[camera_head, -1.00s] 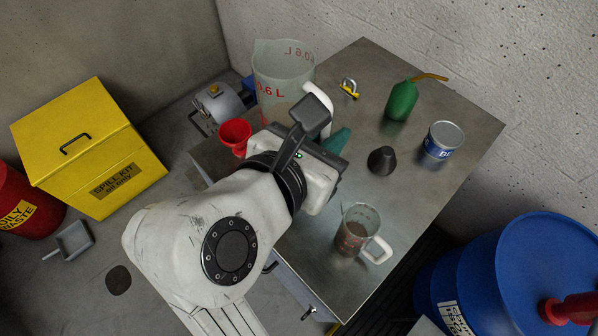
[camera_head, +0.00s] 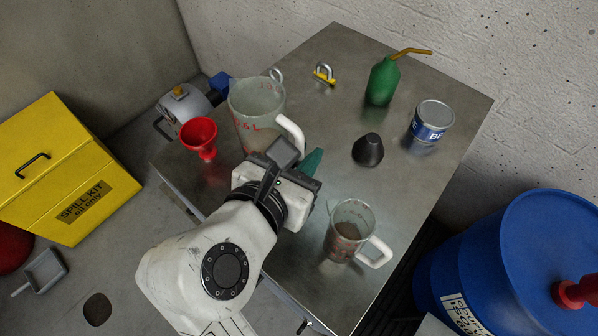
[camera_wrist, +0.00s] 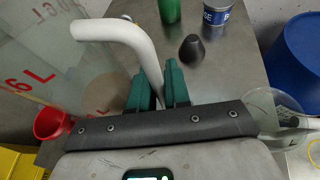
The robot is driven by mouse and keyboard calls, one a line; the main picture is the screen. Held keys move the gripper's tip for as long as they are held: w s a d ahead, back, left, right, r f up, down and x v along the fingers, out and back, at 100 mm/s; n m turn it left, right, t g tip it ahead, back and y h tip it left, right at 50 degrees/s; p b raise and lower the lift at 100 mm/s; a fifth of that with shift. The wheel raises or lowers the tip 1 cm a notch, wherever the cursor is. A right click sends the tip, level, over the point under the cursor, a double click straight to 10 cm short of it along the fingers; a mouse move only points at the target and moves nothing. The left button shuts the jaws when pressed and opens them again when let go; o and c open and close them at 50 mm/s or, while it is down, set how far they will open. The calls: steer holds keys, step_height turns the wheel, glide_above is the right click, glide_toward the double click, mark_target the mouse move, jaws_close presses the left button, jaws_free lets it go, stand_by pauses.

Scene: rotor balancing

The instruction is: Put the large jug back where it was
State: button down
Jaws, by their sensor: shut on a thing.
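The large jug (camera_head: 252,108) is clear with red marks and a white handle (camera_head: 293,132). It is at the table's left side, behind the red funnel's right edge. My gripper (camera_head: 308,165) is at its handle side, with one teal finger showing in the head view. In the wrist view, the teal fingers of my gripper (camera_wrist: 158,78) are shut on the lower part of the white handle (camera_wrist: 130,36), and the large jug (camera_wrist: 75,70) fills the left. I cannot tell whether its base touches the table. A smaller jug (camera_head: 345,222) with brown contents stands at the table's front.
On the metal table (camera_head: 400,180) are a red funnel (camera_head: 199,135), a padlock (camera_head: 324,74), a green oil can (camera_head: 382,82), a dark cone-shaped thing (camera_head: 368,150) and a blue-labelled tin (camera_head: 432,118). A blue drum (camera_head: 550,250) stands at right, a yellow spill kit (camera_head: 70,160) at left.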

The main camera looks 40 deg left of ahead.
steer(key=shift+f+b, duration=0.35)
steer(key=shift+f, duration=1.75)
steer(key=c, duration=1.1)
jaws_free()
steer(key=shift+f, duration=0.1)
steer(key=shift+s+r, duration=0.2)
steer(key=p+v, duration=0.1)
steer(key=v, duration=1)
steer(key=shift+s, duration=0.3)
steer(key=shift+d+r, duration=0.1)
steer(key=shift+r, duration=0.05)
